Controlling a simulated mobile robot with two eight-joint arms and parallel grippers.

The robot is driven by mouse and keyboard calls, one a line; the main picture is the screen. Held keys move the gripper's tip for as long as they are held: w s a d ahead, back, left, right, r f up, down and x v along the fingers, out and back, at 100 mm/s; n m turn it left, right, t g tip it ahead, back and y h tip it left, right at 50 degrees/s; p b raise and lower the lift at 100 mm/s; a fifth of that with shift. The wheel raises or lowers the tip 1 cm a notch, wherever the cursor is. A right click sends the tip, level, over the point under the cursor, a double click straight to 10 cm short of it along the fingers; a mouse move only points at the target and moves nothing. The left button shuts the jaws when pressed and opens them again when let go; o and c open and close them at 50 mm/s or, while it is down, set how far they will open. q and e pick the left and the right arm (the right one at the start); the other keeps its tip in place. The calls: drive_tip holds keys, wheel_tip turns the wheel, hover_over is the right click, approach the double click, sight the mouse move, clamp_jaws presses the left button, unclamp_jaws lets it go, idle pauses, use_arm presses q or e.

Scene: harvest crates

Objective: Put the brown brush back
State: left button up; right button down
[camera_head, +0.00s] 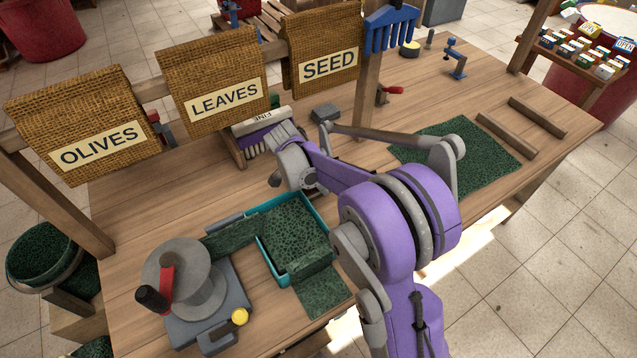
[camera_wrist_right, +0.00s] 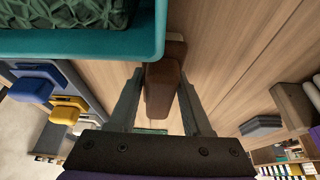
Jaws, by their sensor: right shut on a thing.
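The brown brush (camera_wrist_right: 163,88) shows in the right wrist view as a plain brown block between the two grey fingers of my right gripper (camera_wrist_right: 160,103). The fingers are shut on it. The teal tray's (camera_wrist_right: 90,42) rim lies close beside the brush at the upper left. In the head view my purple right arm reaches over the table, and its wrist is above and behind the teal tray (camera_head: 262,246). I cannot make out the brush or the fingertips there. My left gripper is not in view.
A grey device with a round plate (camera_head: 185,278) stands left of the tray. Woven panels hang behind, marked OLIVES (camera_head: 75,120), LEAVES (camera_head: 210,75) and SEED (camera_head: 325,38). A green mat (camera_head: 490,160) and two wooden strips (camera_head: 505,137) lie at the right.

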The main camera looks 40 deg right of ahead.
drive_tip(key=shift+f, duration=0.35)
drive_tip(key=shift+c, duration=1.7)
unclamp_jaws()
